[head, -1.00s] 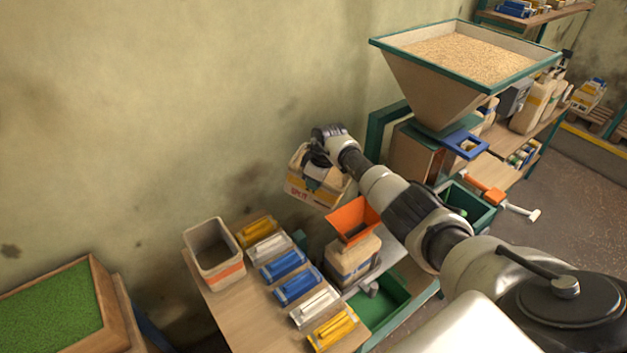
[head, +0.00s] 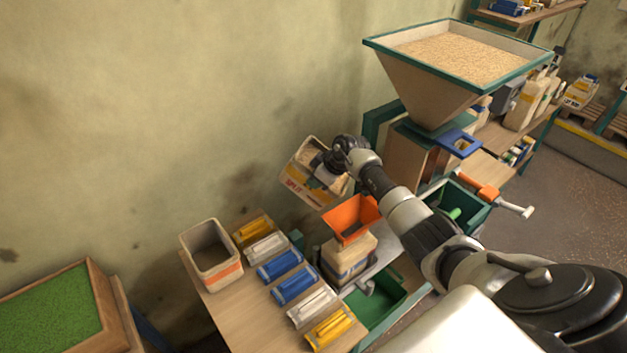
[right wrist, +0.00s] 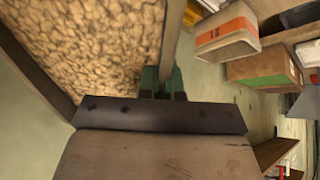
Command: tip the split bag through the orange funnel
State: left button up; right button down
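The split bag (head: 302,186) is an open beige box-like bag with a yellow band and a "SPLIT" label. My right gripper (head: 320,164) is shut on its wall and holds it in the air, tilted, above and left of the orange funnel (head: 345,218). In the right wrist view, tan grain (right wrist: 90,45) fills the bag beside the green fingertips (right wrist: 162,82), which pinch the wall. The funnel sits on a beige bag with a label (head: 350,255). No falling grain shows. My left gripper is not in view.
A wooden table (head: 240,315) holds an empty beige bin (head: 212,262) and several yellow, white and blue packets. A green tray (head: 378,305) lies below the funnel. A large grain hopper (head: 430,85) stands at the back right. The wall is close behind the bag.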

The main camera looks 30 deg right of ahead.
aim_at(332, 189)
jog(key=shift+s+d+r+t+y, duration=0.15)
jog(key=shift+t+y, duration=0.15)
jog(key=shift+t, duration=0.15)
jog(key=shift+s+d+r+t+y, duration=0.1)
jog(key=shift+t+y, duration=0.2)
jog(key=shift+t, duration=0.15)
jog(key=shift+b, duration=0.35)
jog(key=shift+s+f+t+y+b, duration=0.1)
jog(key=shift+s+t+y+b, duration=0.05)
jog(key=shift+t+y+b, duration=0.2)
jog(key=shift+s+d+f+t+y+b, duration=0.25)
jog(key=shift+f+t+b, duration=0.35)
jog(key=shift+b, duration=1.2)
jog(key=shift+s+d+f+t+y+b, duration=0.1)
jog(key=shift+s+f+t+y+b, duration=0.4)
jog(key=shift+b, duration=1.3)
jog(key=shift+s+d+r+t+y+b, duration=0.3)
jog(key=shift+t+b, duration=0.35)
jog(key=shift+b, duration=2)
jog(key=shift+s+d+t, duration=0.15)
jog(key=shift+t, duration=0.15)
jog(key=shift+s+d+r+t+y, duration=0.2)
jog(key=shift+s+t+y, duration=0.1)
jog(key=shift+t+y, duration=0.15)
jog(key=shift+s+d+b, duration=0.1)
jog(key=shift+s+b, duration=0.05)
jog(key=shift+b, duration=0.2)
jog(key=shift+s+d+r+t+y+b, duration=0.2)
jog(key=shift+s+d+t+y+b, duration=0.25)
jog(key=shift+s+t+y+b, duration=0.45)
